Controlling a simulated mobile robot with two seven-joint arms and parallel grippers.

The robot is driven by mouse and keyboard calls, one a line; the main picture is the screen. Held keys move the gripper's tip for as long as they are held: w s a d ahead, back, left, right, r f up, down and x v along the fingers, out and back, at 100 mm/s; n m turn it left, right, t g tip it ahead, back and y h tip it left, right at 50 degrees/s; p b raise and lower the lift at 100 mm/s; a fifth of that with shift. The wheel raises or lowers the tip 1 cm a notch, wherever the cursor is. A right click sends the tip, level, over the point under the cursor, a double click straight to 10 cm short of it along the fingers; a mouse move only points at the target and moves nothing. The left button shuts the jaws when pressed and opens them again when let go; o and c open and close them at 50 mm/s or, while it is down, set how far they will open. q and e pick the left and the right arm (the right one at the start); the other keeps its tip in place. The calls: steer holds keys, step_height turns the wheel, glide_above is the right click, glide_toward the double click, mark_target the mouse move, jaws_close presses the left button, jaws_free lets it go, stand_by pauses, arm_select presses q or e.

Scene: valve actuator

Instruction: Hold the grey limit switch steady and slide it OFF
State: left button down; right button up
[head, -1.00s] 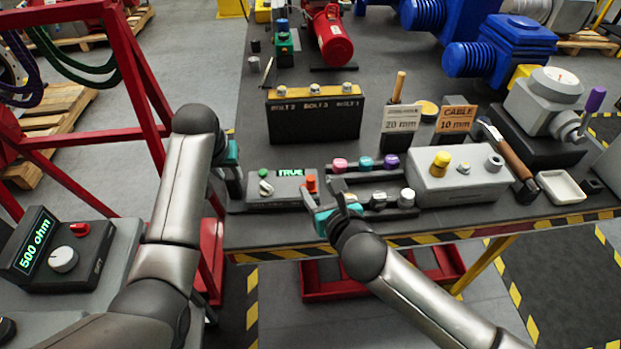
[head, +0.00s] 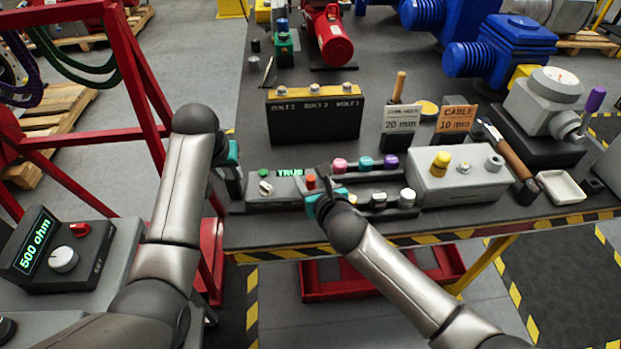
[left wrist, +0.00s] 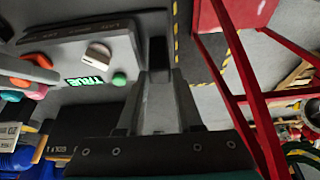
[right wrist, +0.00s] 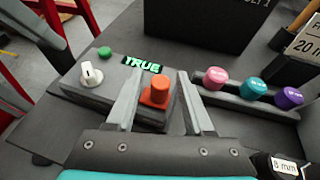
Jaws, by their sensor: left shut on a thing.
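The grey limit switch (head: 262,204) lies near the table's front edge, with a lit TRUE display (right wrist: 143,64), a green button (right wrist: 105,52), a white knob (right wrist: 91,74) and an orange-red slider (right wrist: 160,89) at its right end. My left gripper (head: 236,193) is at the switch's left end, shut on a grey part there; in the left wrist view the switch body (left wrist: 75,55) shows beside the fingers. My right gripper (right wrist: 160,76) is open, its fingers on either side of the orange-red slider. Whether they touch it I cannot tell. In the head view the right gripper partly covers that end.
Pink, teal and purple knobs (head: 364,162) stand on a dark rack just right of the switch. A grey box with a yellow button (head: 441,160) is further right. A dark bolt box (head: 315,118) stands behind. The table front edge (head: 290,253) is striped.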

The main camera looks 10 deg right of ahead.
jaws_close()
stand_by(1.2)
